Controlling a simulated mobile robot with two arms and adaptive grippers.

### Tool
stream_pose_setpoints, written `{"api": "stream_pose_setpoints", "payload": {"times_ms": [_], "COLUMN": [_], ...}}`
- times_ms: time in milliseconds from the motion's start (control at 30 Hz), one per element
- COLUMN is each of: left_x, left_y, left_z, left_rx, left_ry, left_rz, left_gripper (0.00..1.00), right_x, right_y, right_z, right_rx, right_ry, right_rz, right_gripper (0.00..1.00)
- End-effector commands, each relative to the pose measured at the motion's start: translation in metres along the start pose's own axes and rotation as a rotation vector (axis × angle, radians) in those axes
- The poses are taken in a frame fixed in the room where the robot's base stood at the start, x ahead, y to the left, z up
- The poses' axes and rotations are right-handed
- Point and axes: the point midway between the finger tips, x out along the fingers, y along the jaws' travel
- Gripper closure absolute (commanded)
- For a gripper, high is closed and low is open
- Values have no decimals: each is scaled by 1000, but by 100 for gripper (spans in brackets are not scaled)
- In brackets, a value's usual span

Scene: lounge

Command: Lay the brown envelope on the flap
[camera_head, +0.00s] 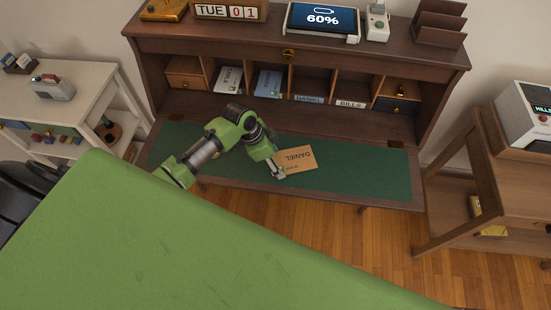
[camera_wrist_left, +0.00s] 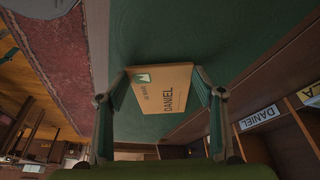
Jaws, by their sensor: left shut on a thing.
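The brown envelope (camera_head: 301,158), marked DANIEL, is over the green inlay of the desk's lowered flap (camera_head: 365,178), near its middle. My left gripper (camera_head: 277,166) is shut on the envelope's left side in the head view. In the left wrist view the envelope (camera_wrist_left: 161,88) sits between the two fingers, with the green flap surface (camera_wrist_left: 140,35) behind it. I cannot tell whether the envelope touches the flap. My right gripper is not in view.
A white shelf (camera_head: 85,85) stands left, a wooden side table (camera_head: 500,180) right. The flap's right part is clear.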

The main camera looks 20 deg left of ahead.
Motion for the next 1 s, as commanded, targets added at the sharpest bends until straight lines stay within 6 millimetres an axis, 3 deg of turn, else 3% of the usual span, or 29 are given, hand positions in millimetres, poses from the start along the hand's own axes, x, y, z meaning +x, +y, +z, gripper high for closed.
{"api": "stream_pose_setpoints", "payload": {"times_ms": [367,400,467,800,1000], "left_x": [6,6,6,4,-14], "left_y": [0,0,0,0,0], "left_z": [2,2,2,2,2], "left_rx": [0,-1,-1,0,1], "left_ry": [0,0,0,0,0], "left_rz": [0,0,0,0,-1], "left_gripper": [57,33,22,22,22], "right_x": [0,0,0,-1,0], "right_y": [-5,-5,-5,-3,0], "right_z": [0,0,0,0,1], "right_rx": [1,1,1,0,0], "right_ry": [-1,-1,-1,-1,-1], "right_rz": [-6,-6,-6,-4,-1], "right_gripper": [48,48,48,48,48]}}
